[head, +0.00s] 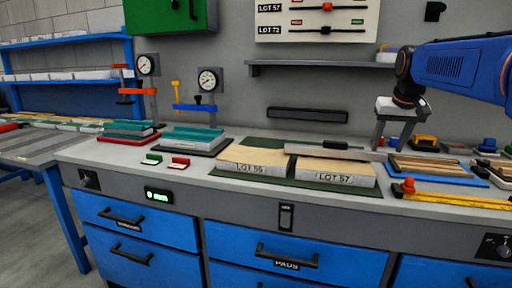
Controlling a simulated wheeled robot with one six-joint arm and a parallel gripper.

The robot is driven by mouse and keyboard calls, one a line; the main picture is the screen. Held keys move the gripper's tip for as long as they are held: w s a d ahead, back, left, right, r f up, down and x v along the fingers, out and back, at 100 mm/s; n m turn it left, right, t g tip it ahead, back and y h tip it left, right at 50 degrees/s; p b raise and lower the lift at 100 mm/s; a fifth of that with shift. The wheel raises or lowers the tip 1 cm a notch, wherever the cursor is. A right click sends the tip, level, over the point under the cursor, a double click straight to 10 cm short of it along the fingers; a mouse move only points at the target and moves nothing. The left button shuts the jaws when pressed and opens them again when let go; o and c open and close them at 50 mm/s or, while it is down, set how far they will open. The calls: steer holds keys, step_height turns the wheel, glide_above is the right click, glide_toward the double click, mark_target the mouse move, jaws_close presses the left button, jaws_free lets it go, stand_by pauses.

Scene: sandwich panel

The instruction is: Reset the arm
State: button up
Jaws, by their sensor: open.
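My arm (455,65), blue with black joints, reaches in from the right edge above the bench. My gripper (393,146) points down with its two grey fingers apart and nothing between them. It is over the right part of the bench (408,205), near the back wall. Whether the fingertips touch anything behind the panels cannot be told. Two pale panels lie side by side on a green mat (338,190): one labelled LOT 55 or similar (252,169), the other LOT 57 (338,180). Both are left of my gripper.
A blue tray with wooden strips (430,165) and a yellow bar (455,200) lie to the right. Teal pads (192,135) and two dial gauges (208,82) stand at left. A shelf (310,67) and a LOT 57/LOT 72 board (318,20) are on the wall.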

steer(key=s+a+f, duration=0.3)
steer(key=s+f, duration=0.4)
steer(key=s, duration=0.4)
steer(key=s+a+f+n, duration=0.1)
steer(key=s+a+f, duration=0.3)
steer(key=s+f, duration=0.4)
steer(key=s+a+f+n, duration=0.1)
steer(key=s+a+f, duration=0.3)
steer(key=s+f, duration=0.4)
steer(key=s, duration=0.6)
steer(key=shift+y, duration=0.4)
